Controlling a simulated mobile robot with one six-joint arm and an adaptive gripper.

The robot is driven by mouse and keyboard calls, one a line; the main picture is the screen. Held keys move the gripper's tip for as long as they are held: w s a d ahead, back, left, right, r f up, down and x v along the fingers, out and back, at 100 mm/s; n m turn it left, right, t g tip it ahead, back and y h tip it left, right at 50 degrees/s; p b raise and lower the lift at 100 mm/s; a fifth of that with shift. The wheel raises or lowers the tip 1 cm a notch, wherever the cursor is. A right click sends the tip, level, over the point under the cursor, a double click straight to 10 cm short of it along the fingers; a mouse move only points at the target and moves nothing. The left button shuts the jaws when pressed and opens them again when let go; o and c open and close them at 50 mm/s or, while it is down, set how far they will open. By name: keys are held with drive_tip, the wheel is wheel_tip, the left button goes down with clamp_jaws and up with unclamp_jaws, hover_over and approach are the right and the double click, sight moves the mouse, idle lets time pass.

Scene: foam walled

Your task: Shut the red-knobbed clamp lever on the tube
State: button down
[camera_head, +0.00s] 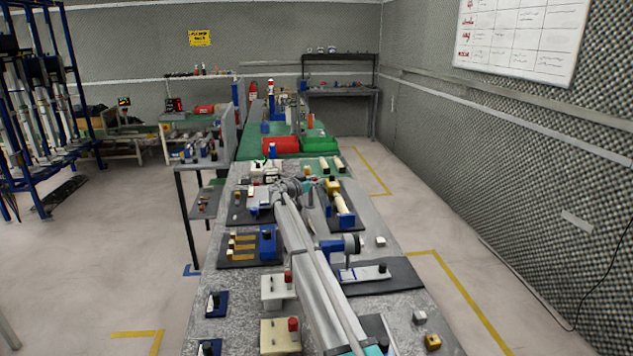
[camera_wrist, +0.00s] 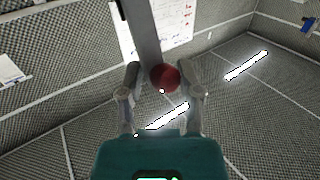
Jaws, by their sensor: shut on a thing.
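In the wrist view my gripper (camera_wrist: 160,76) has its two fingers on either side of a round red knob (camera_wrist: 166,80), and it is shut on it. A grey bar (camera_wrist: 143,32), which looks like the lever, runs up from beside the knob to the top of the picture. In the head view my arm reaches up the bench; its far end hides the knob and lever, and the fingers cannot be made out. A pale tube with yellow and blue parts (camera_head: 343,207) lies just right of my arm's end; whether it is the clamped tube, I cannot tell.
The grey bench (camera_head: 225,283) is crowded with fixtures. A blue flanged part (camera_head: 341,245) stands close right of my arm. Blocks with red knobs (camera_head: 293,325) stand left of it. Floor is open to the right.

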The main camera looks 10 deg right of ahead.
drive_tip(key=shift+w+d+r+p, duration=0.15)
drive_tip(key=shift+w+d+p, duration=0.05)
drive_tip(key=shift+p, duration=0.1)
idle(0.5)
